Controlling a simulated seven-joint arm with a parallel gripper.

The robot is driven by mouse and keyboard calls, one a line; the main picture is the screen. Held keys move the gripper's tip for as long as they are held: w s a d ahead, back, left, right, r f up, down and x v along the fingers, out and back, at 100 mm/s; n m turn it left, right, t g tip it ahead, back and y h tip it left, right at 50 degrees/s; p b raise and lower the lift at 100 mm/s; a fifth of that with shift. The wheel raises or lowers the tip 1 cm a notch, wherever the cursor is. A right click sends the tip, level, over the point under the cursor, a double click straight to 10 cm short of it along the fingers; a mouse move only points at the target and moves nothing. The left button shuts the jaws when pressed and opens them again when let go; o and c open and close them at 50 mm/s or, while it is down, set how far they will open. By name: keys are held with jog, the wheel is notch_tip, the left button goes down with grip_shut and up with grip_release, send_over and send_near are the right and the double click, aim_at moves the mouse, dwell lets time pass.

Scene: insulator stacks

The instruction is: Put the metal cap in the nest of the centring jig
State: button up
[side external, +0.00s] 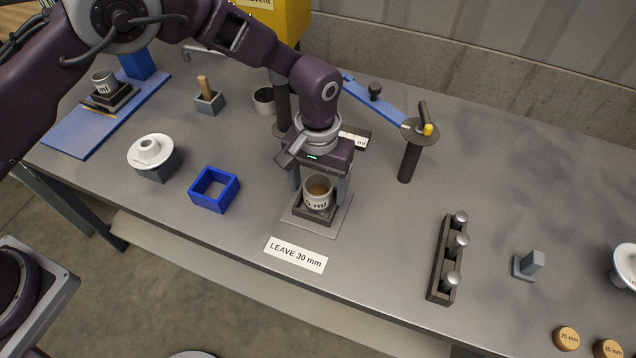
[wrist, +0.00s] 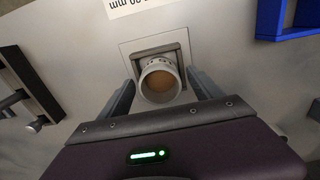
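The cap (wrist: 160,82) also shows in the wrist view. My gripper (side external: 320,188) points down over it, its open fingers on either side of the cap with gaps showing. I cannot tell for certain which fixture is the centring jig.
A blue square frame (side external: 214,190) and a white disc on a grey block (side external: 152,152) stand to the left. A post with a blue arm (side external: 408,160) stands behind right. A rack of silver-headed pins (side external: 446,262) is at right. A "LEAVE 30 mm" label (side external: 295,254) lies in front.

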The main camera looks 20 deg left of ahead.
aim_at(318, 193)
jog(key=shift+r, duration=0.1)
notch_tip(318, 193, up, 12)
jog(key=s+a+r+t+h, duration=0.1)
jog(key=s+a+r, duration=0.3)
jog(key=a+r, duration=0.45)
jog(key=s+a+r+t, duration=0.1)
jog(key=s+a+r, duration=0.2)
jog(key=a+r, duration=0.5)
jog(key=s+a+t, duration=0.1)
jog(key=s+a, duration=0.2)
jog(key=s, duration=0.3)
jog(key=s+a+t, duration=0.1)
jog(key=s+a, duration=0.2)
jog(key=s, duration=0.3)
jog(key=s+a+t+y, duration=0.1)
jog(key=s+a, duration=0.2)
jog(key=s, duration=0.3)
jog(key=shift+s+t, duration=0.2)
jog(key=shift+t, duration=0.1)
